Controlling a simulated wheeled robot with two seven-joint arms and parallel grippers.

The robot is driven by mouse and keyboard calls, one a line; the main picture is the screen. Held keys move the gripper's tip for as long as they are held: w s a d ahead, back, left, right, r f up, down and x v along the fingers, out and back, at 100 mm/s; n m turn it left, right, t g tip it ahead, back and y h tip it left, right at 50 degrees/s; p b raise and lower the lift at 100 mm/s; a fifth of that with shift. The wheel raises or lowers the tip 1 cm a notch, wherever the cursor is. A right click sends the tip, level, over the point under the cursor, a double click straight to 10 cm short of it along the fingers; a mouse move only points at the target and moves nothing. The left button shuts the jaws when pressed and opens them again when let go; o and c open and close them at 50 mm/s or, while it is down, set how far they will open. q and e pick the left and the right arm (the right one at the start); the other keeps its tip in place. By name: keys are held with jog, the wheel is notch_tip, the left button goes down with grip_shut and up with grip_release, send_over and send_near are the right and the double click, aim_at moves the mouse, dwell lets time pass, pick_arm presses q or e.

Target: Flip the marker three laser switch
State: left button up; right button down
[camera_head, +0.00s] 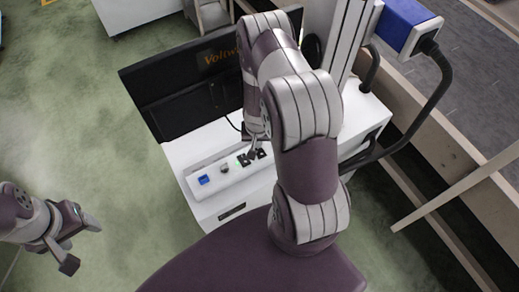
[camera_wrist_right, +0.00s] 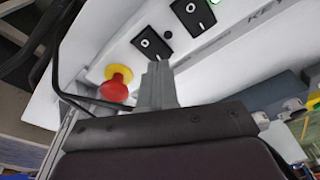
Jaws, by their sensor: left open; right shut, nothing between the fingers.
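The laser's white control panel (camera_head: 217,184) lies on top of the white cabinet in the head view. It carries black rocker switches, a blue square part (camera_head: 203,179) and a red knob on a yellow base (camera_wrist_right: 117,83). In the right wrist view one rocker switch (camera_wrist_right: 151,43) is just beyond my right gripper (camera_wrist_right: 158,68); another rocker switch (camera_wrist_right: 194,12) sits further up. My right gripper is shut and empty, its tips close to the nearer switch; I cannot tell whether they touch it. My left gripper (camera_head: 82,243) is open and empty, away at the lower left over the floor.
A black monitor (camera_head: 180,92) stands behind the panel. A white column with a blue box (camera_head: 403,22) and a thick black hose (camera_head: 437,95) rise at the right. A wooden frame (camera_head: 460,175) runs along the right. The green floor at left is clear.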

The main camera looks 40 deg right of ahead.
jog(key=shift+f+b, duration=0.75)
jog(key=shift+f, duration=0.1)
dwell(0.6)
jog(key=shift+r, duration=0.1)
notch_tip(320, 180, up, 7)
jog(key=p, duration=0.7)
jog(key=s+a+r+n+b, duration=0.3)
jog(key=s+a+r+b, duration=0.1)
jog(key=r, duration=0.4)
jog(key=s+a+r+n+y+b, duration=0.1)
jog(key=s+a+r+n+b, duration=0.3)
jog(key=a+r, duration=0.3)
jog(key=shift+a+r+b, duration=0.35)
jog(key=shift+a+b, duration=0.55)
jog(key=shift+a, duration=0.2)
